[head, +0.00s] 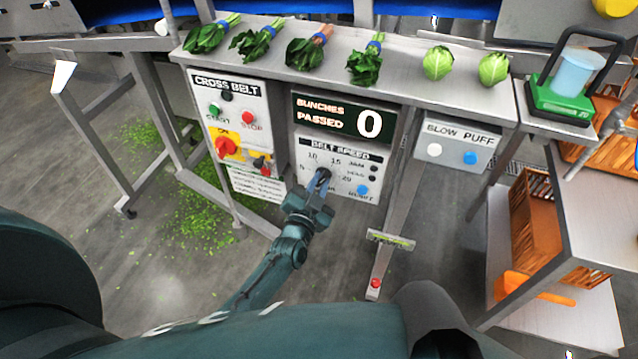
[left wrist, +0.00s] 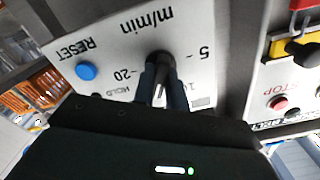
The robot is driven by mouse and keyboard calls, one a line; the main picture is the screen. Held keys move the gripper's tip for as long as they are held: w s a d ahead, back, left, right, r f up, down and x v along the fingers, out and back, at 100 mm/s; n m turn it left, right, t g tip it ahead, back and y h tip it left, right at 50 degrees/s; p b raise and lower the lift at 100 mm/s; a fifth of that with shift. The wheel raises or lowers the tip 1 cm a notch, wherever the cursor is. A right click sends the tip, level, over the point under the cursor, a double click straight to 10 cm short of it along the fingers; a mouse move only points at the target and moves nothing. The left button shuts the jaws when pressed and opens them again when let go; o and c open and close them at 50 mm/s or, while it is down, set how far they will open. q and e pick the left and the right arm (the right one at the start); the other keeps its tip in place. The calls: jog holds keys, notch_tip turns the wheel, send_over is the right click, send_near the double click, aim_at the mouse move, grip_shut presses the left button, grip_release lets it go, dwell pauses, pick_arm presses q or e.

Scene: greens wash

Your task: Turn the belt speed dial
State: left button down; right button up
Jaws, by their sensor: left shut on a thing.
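The belt speed panel (head: 338,155) is a pale plate with a printed scale, below the black "bunches passed" counter (head: 345,118) that reads 0. The black belt speed dial (left wrist: 158,62) sits in the middle of the scale in the left wrist view. My left gripper (head: 321,178) is at the panel with its fingers shut around the dial, covering most of it in the head view. The fingers (left wrist: 163,90) also show in the left wrist view. A blue reset button (head: 362,189) is at the panel's lower right. My right gripper is not in view.
The cross belt panel (head: 227,88), with start and stop buttons and a red switch (head: 228,147), is left of the dial. The blow puff box (head: 455,145) is on the right. Several greens bunches (head: 305,53) and two round heads lie on the metal ledge above.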

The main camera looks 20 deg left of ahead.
pick_arm(q)
jog(key=shift+n, duration=0.3)
jog(key=n, duration=0.5)
jog(key=shift+n+b, duration=0.3)
jog(key=shift+b, duration=0.1)
jog(key=n+b, duration=0.1)
jog(key=n, duration=0.4)
jog(key=shift+a, duration=0.15)
jog(key=shift+n, duration=0.4)
jog(key=c, duration=1.4)
grip_release()
jog(key=shift+c, duration=0.2)
jog(key=s, duration=1.3)
jog(key=shift+a, duration=0.2)
jog(key=shift+s, duration=0.1)
